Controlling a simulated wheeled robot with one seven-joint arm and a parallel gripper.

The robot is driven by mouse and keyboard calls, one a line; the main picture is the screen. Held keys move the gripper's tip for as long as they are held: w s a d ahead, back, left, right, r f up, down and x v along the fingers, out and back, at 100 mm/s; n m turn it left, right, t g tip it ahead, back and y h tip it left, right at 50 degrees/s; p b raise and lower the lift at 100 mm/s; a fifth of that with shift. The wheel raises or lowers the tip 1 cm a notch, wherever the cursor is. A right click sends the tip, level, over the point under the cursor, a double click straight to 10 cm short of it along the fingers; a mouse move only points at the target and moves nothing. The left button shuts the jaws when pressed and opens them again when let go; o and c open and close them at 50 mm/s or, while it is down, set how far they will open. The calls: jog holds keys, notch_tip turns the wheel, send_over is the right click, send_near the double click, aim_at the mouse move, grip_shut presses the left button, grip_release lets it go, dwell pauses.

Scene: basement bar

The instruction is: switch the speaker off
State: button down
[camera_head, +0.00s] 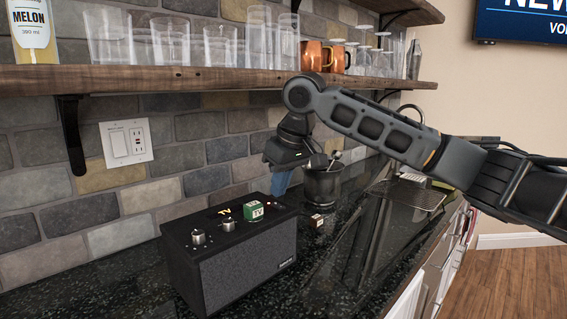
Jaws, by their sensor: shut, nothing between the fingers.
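The speaker (247,272) is a black box with a grey mesh front, standing on the dark counter against the brick wall. Its top carries a large silver knob (198,237) at the left, a smaller knob (229,226) in the middle and a small reddish light or switch (269,203) near the far right end. My gripper (282,184) points down with its blue fingertips shut, just behind and above that far right end. I cannot tell whether the fingertips touch the speaker; they are partly hidden behind it.
A green-and-white box (252,208) and yellow letters (223,212) sit on the speaker's top. A dark cup with utensils (323,182) stands right of my gripper. A wooden shelf (180,79) with glasses and copper mugs hangs above. A small box (318,221) lies on the counter (130,280).

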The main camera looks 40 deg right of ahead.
jog(key=shift+s+x, duration=0.2)
jog(key=shift+x, duration=0.75)
